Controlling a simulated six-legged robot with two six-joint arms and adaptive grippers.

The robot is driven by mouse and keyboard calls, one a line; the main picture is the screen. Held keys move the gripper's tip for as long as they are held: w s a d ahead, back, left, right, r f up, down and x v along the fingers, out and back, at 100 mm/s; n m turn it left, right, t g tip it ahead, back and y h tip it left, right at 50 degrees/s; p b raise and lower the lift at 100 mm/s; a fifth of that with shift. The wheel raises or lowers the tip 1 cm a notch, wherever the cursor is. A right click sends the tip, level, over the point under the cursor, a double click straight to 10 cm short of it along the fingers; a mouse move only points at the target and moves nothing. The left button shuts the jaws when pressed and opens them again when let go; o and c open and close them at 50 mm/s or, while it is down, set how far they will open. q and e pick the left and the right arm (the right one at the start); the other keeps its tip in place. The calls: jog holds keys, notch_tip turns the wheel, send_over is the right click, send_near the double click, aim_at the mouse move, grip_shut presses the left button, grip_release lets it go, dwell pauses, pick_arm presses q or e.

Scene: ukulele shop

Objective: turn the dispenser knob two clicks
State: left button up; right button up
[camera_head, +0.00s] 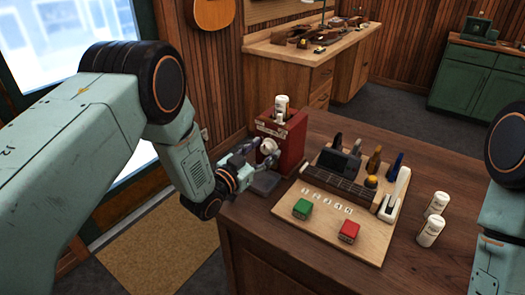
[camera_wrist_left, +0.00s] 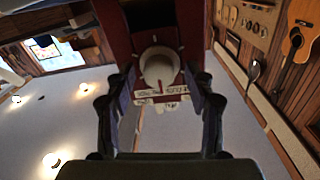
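The dispenser (camera_head: 284,135) is a red box near the back left corner of the wooden counter, with a white bottle (camera_head: 281,105) upright in its top. Its round white knob (camera_head: 268,146) is on the front face. My left gripper (camera_head: 258,152) is at the knob. In the left wrist view, the knob (camera_wrist_left: 158,68) sits between the two spread fingers (camera_wrist_left: 160,84), which look open with a small gap at each side. Contact cannot be made out. A label below the knob is partly legible at best. My right gripper is outside the frames; only its arm shows at the right edge.
A dark grey pad (camera_head: 265,182) lies below the dispenser's front. The front left counter is clear.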

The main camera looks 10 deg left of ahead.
pick_arm(q)
jog(key=c, duration=0.3)
jog(key=shift+d, duration=0.1)
jog(key=c, duration=0.3)
jog(key=shift+r, duration=0.1)
grip_shut()
jog(key=shift+m, duration=0.3)
